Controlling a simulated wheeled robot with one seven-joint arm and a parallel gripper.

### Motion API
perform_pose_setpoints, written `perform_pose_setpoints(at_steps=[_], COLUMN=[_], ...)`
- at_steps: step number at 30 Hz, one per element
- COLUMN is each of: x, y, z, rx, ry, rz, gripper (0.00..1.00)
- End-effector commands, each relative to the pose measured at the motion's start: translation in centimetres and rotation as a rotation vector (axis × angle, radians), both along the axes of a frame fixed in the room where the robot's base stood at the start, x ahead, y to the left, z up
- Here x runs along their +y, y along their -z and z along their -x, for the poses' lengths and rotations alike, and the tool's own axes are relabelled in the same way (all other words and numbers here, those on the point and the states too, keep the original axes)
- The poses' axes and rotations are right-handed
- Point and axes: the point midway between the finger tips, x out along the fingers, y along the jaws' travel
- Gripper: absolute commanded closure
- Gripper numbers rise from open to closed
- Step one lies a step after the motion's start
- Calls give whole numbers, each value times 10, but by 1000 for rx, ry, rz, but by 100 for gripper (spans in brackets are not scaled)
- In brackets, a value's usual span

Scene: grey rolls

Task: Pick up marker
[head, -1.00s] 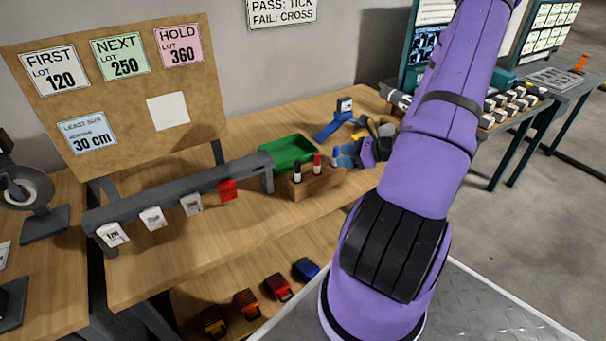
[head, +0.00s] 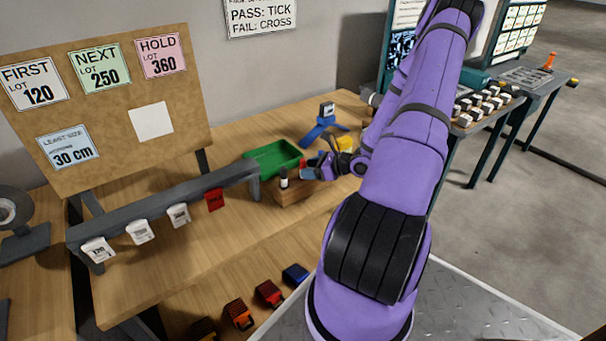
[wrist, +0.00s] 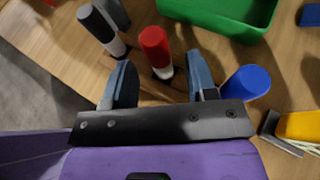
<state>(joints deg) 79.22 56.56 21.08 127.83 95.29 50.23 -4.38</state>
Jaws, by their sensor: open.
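A wooden holder (head: 291,193) on the bench carries three upright markers. In the wrist view they are a black-capped marker (wrist: 97,24), a red-capped marker (wrist: 155,45) and a blue-capped marker (wrist: 247,82). My gripper (wrist: 159,62) is open, with its two blue-grey fingers pointing towards the holder. The red marker stands in line with the gap between the fingertips. The black marker is left of the left finger, the blue one right of the right finger. In the head view, my gripper (head: 314,171) partly hides the holder and the red and blue markers; the black marker (head: 284,178) shows clearly.
A green tray (head: 273,158) sits just behind the holder. A grey rail (head: 165,203) with hanging tags runs along the bench to the left. A blue stand (head: 322,130) and a yellow item (head: 345,143) are behind my gripper.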

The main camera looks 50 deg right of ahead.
Motion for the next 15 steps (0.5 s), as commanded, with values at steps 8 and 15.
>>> perform_pose_setpoints(at_steps=[8, 15], x=[9, 9], y=[12, 12], z=[-26, -25], rx=[0, 0], ry=[0, 0], rz=[-1, 0], gripper=[48, 64])
